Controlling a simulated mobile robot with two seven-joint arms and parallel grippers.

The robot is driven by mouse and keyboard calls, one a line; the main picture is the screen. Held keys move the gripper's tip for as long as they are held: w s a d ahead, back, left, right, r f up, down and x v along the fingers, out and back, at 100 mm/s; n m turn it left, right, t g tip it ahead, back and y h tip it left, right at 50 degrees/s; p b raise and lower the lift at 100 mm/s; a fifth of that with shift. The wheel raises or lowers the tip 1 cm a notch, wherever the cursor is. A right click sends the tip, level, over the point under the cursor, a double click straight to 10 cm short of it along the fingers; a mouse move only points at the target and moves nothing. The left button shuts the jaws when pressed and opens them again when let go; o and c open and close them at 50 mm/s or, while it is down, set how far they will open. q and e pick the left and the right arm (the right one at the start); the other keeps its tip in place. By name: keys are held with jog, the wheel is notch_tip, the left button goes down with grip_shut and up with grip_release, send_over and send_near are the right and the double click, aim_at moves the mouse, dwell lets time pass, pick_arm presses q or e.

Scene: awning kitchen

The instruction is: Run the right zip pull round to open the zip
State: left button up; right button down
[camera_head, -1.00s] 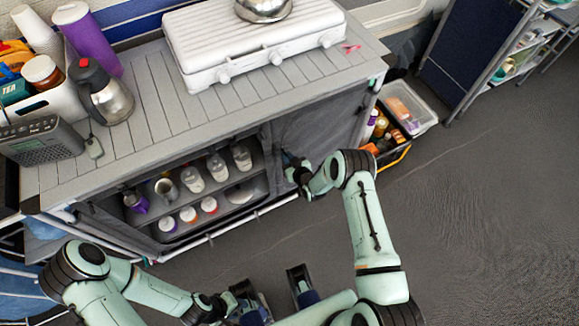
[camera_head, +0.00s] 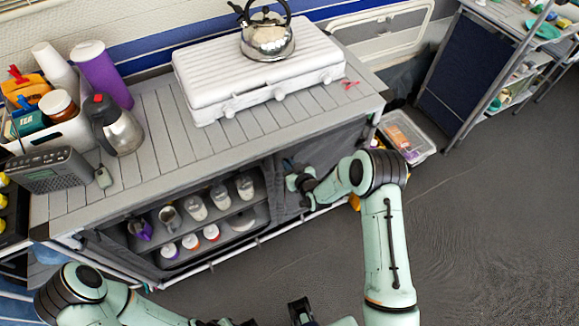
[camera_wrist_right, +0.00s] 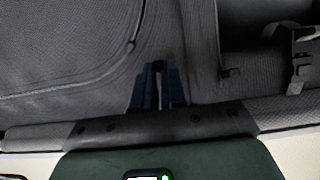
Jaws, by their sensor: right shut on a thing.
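The grey fabric cupboard front (camera_head: 335,150) has a closed panel on its right side. My right gripper (camera_head: 290,183) is against the left part of this panel, beside the open shelves. In the right wrist view its blue fingers (camera_wrist_right: 158,88) are close together against the grey fabric and shut on the right zip pull, which the fingers hide. A curved seam line (camera_wrist_right: 75,92) runs across the fabric to the left of the fingers. My left gripper (camera_head: 225,322) is mostly cut off at the bottom edge of the head view, so its jaws cannot be judged.
Open shelves (camera_head: 215,222) with several jars lie left of my right gripper. A white stove (camera_head: 255,80) with a kettle (camera_head: 267,38) stands on the slatted top (camera_head: 175,120). A clear bin (camera_head: 410,135) stands right of the cupboard. A strap buckle (camera_wrist_right: 302,62) hangs nearby. Floor in front is clear.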

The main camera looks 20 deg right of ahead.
jog(key=shift+w+r, duration=0.3)
jog(key=shift+r, duration=0.2)
jog(key=c, duration=1.2)
grip_release()
jog(key=shift+c, duration=0.2)
jog(key=shift+o, duration=0.3)
jog(key=shift+s+f, duration=0.2)
jog(key=a+b+v, duration=0.1)
jog(key=v, duration=1.2)
jog(key=shift+s+d, duration=0.2)
jog(key=shift+d, duration=0.2)
